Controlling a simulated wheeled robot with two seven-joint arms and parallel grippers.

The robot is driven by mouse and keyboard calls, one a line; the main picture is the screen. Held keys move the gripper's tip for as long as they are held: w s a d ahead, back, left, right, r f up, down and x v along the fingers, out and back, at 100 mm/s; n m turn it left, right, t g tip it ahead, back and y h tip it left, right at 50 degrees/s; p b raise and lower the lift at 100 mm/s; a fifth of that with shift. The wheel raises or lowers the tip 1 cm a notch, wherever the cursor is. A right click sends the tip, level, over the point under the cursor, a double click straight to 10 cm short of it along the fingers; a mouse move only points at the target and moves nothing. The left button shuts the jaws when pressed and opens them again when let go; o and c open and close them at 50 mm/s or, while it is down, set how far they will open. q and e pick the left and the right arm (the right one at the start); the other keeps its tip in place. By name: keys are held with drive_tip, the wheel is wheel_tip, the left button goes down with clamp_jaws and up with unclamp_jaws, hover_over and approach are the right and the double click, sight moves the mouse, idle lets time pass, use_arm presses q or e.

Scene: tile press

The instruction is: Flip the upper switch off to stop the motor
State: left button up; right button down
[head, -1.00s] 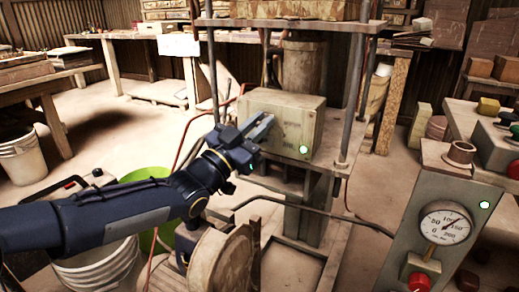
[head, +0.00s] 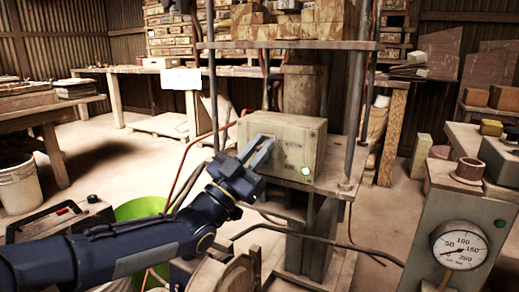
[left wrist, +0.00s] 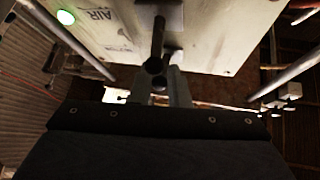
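A pale, worn box (head: 310,150) with a lit green lamp (head: 306,171) sits on the press frame. In the left wrist view, its panel (left wrist: 105,25) bears the letters "AIR" and a lit green lamp (left wrist: 66,17). A dark lever with a round end (left wrist: 155,65) stands out from this panel. My left gripper (head: 260,151) is in front of the box's left part, its fingers apart. In the left wrist view, the fingers (left wrist: 158,88) lie just below the lever's end; I cannot tell whether they touch it. The head view hides the lever behind the gripper. My right gripper is out of view.
Upright metal rods (head: 355,100) flank the box, and a shelf (head: 290,45) with stacked tiles is above it. A gauge post (head: 460,205) stands at the right. A green bucket (head: 140,208) is behind my left arm. Open floor shows at the left.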

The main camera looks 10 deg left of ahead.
use_arm(q)
drive_tip(key=shift+o, duration=0.4)
drive_tip(key=shift+a, duration=0.1)
drive_tip(key=shift+s+a+f, duration=0.2)
drive_tip(key=p+v, duration=0.1)
drive_tip(key=v, duration=0.6)
